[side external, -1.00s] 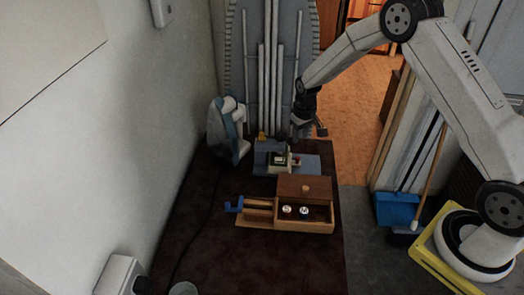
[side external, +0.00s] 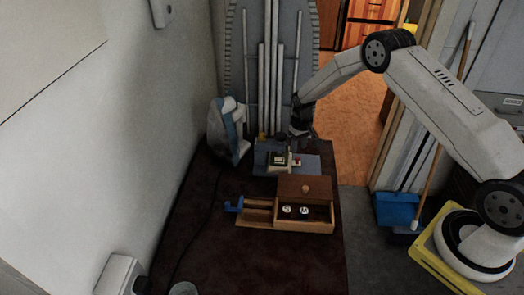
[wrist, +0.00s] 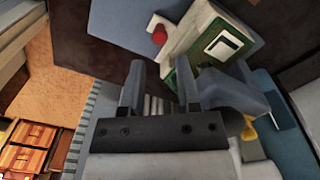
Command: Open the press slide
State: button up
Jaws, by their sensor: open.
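The press is a small green and cream unit (side external: 278,159) on a blue-grey base (side external: 312,163), with a red knob (side external: 297,162) at its right. In the wrist view its green and cream body (wrist: 200,45) shows a white square panel, with the red knob (wrist: 159,34) to the left. My gripper (side external: 298,137) is at the far side of the press in the side view. In the wrist view my gripper (wrist: 160,82) is open and empty, its right finger close to the green body. I cannot tell if it touches. Which part is the slide is unclear.
A white and blue iron (side external: 226,130) stands left, near the wall. The dark tabletop (side external: 255,265) is clear in front.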

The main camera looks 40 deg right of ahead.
aim_at(297, 157)
jog(key=shift+f, duration=3.05)
grip_shut()
